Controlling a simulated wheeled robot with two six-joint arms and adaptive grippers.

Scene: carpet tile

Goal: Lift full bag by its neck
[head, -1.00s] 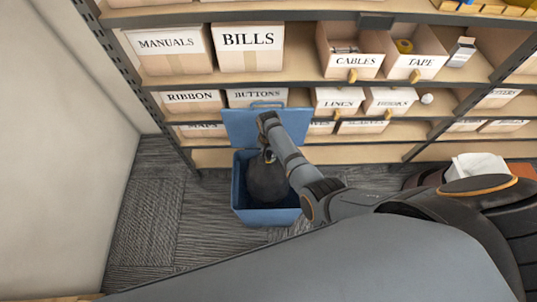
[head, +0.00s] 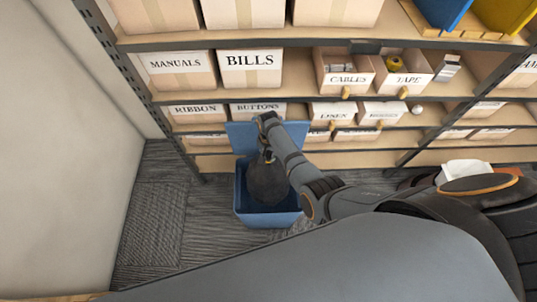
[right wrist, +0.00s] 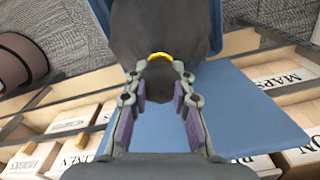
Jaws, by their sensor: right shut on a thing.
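A dark grey, rounded full bag (head: 268,186) hangs from my right gripper (head: 266,155), over and partly within the mouth of a blue bin (head: 267,220). The bin's blue lid (head: 240,136) stands open at the back, against the shelves. In the right wrist view, my right gripper (right wrist: 160,68) is shut on the neck of the bag (right wrist: 165,28), at a yellow tie (right wrist: 160,56). How far the bag's underside is from the bin floor cannot be told. My left gripper is not in view.
Shelves (head: 300,95) with labelled boxes, such as the BILLS box (head: 249,83), stand just behind the bin. A pale wall (head: 80,160) is on the left. Grey carpet (head: 155,220) is clear left of the bin. A white item (head: 465,168) is at the right.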

